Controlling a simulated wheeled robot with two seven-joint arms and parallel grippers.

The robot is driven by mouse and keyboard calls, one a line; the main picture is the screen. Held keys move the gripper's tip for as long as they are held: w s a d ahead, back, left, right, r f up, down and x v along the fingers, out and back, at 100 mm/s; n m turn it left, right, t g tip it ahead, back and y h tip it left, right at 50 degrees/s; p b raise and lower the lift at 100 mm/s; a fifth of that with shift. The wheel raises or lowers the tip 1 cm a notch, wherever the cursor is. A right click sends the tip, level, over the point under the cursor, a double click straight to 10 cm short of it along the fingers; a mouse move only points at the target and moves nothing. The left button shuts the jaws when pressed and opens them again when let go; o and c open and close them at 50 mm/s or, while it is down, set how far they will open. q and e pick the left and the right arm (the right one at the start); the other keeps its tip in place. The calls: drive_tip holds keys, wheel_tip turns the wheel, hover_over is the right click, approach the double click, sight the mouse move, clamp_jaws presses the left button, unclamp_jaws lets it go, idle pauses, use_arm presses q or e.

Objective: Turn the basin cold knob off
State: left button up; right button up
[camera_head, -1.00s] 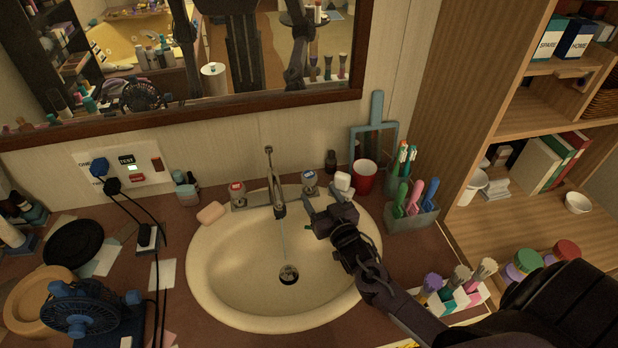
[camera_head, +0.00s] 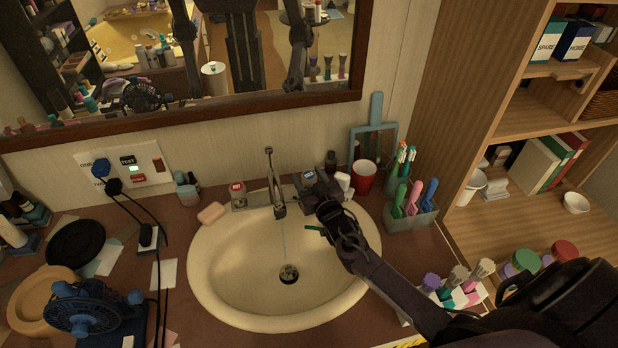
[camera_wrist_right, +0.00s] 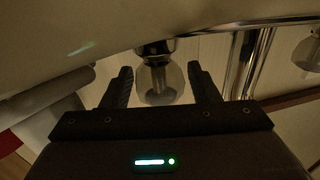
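The basin cold knob (camera_head: 308,178), a clear knob with a blue-grey cap, stands on the basin's back rim to the right of the faucet (camera_head: 275,185). A thin stream of water (camera_head: 283,238) runs from the spout into the basin (camera_head: 235,265). My right gripper (camera_head: 319,177) is at the knob, with its fingers apart. In the right wrist view the knob (camera_wrist_right: 160,84) sits between the two open fingers (camera_wrist_right: 160,76), with gaps visible on both sides. My left gripper is not in view.
The red-capped hot knob (camera_head: 237,191) and a soap bar (camera_head: 211,213) are left of the faucet. The mirror (camera_head: 120,60) is behind.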

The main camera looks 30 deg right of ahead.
drive_tip(key=c, duration=0.7)
drive_tip(key=m+h, duration=0.2)
drive_tip(key=h, duration=0.1)
drive_tip(key=shift+a+g+b, duration=0.1)
drive_tip(key=shift+g+b, duration=0.2)
drive_tip(key=shift+b, duration=0.1)
drive_tip(key=shift+c, duration=0.2)
drive_tip(key=m+h+b, duration=0.1)
drive_tip(key=h, duration=0.1)
drive_tip(key=shift+f+m+g+h, duration=0.1)
drive_tip(key=shift+m+g+h, duration=0.2)
drive_tip(key=shift+m+g, duration=0.1)
drive_tip(key=shift+m+g+h, duration=0.3)
drive_tip(key=shift+m+h, duration=0.1)
drive_tip(key=shift+h, duration=0.3)
drive_tip(key=o, duration=1)
drive_tip(key=shift+c, duration=0.2)
